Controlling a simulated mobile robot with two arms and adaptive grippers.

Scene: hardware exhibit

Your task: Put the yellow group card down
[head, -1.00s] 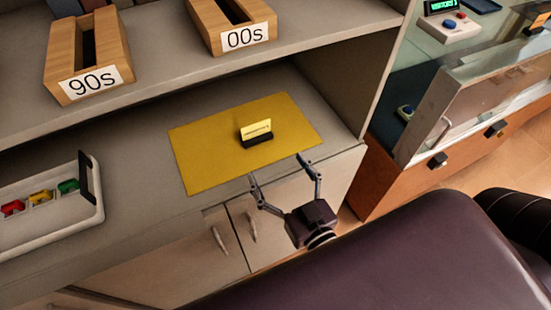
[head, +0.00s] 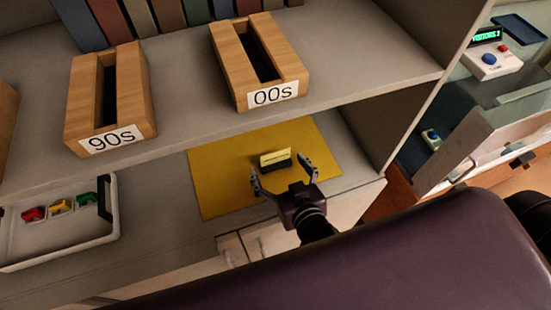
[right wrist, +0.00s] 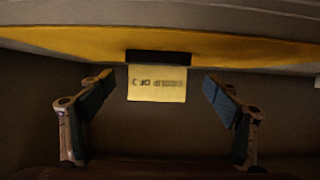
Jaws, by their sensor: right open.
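The yellow group card (head: 275,155) stands upright in a small black holder (head: 279,166) on a yellow mat (head: 222,188) on the lower shelf. In the right wrist view the card (right wrist: 157,90) and its black base (right wrist: 158,57) appear upside down, between the two fingers but beyond their tips. My right gripper (head: 282,178) is open and empty, just in front of the card at the mat's near edge; its spread fingers show in the right wrist view (right wrist: 157,92). I see no contact between fingers and card. My left gripper is out of view.
An upper shelf overhangs the mat, bearing wooden boxes labelled 90s (head: 108,100) and 00s (head: 258,62). A white tray (head: 60,246) with red, yellow and green pieces lies at the left. A glass case with a visitors counter (head: 492,60) stands at the right.

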